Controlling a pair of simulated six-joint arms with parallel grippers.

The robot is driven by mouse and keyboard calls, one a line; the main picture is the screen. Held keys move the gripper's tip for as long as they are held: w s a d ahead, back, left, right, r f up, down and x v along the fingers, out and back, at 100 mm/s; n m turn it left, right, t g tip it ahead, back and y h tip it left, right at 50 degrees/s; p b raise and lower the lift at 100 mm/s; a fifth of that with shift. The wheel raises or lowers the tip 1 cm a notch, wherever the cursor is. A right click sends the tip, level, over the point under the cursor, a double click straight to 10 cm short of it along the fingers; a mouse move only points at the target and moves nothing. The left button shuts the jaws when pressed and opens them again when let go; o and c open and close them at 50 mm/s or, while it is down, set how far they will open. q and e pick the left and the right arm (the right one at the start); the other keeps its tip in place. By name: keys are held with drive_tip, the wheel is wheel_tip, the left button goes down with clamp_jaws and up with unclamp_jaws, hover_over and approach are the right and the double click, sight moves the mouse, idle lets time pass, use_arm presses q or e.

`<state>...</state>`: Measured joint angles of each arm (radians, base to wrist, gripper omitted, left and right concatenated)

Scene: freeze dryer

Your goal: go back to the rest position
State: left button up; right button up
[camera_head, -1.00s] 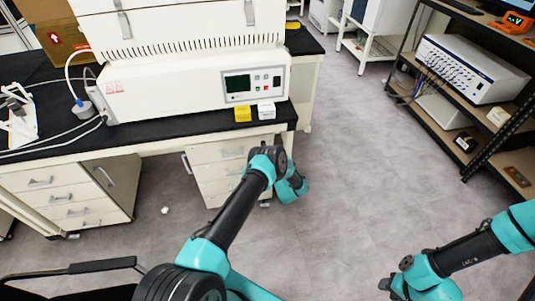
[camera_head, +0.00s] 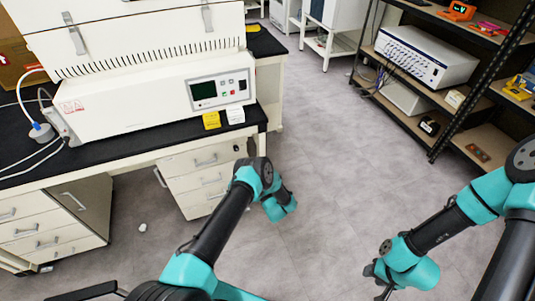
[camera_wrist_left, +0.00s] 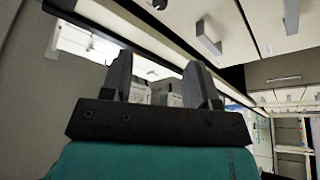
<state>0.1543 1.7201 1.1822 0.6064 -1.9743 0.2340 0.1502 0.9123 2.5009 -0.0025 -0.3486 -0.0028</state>
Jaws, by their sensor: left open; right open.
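My left arm reaches in from the bottom of the head view and bends down in front of the bench; its gripper is hidden there behind the arm. In the left wrist view, my left gripper (camera_wrist_left: 160,82) shows two dark fingers apart with nothing between them. My right gripper (camera_head: 376,280) is at the lower right of the head view, over the floor. Its small dark fingers point down-left, open, and no object is seen in them. The white freeze dryer (camera_head: 130,105) with a green display stands on the black-topped bench (camera_head: 110,146).
Drawers (camera_head: 205,160) are under the bench. A shelf rack with a white instrument (camera_head: 425,58) stands at right. The grey floor (camera_head: 330,150) between is clear.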

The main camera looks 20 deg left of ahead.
use_arm(q)
drive_tip(key=shift+w, duration=0.1)
drive_tip(key=s+d+r+m+g+h, duration=0.3)
drive_tip(key=s+h, duration=0.4)
drive_tip(key=s, duration=0.3)
drive_tip(key=s+d+r+m+g+h, duration=0.3)
drive_tip(key=s+r+m+g+h, duration=0.2)
drive_tip(key=s+m+h, duration=0.2)
drive_tip(key=s+d+r+m+g+h, duration=0.3)
drive_tip(key=s+m+h, duration=0.3)
drive_tip(key=s, duration=0.6)
drive_tip(key=shift+s+d+r+g+h, duration=0.25)
drive_tip(key=shift+r+g+h, duration=0.2)
drive_tip(key=shift+h, duration=0.25)
drive_tip(key=shift+a, duration=0.15)
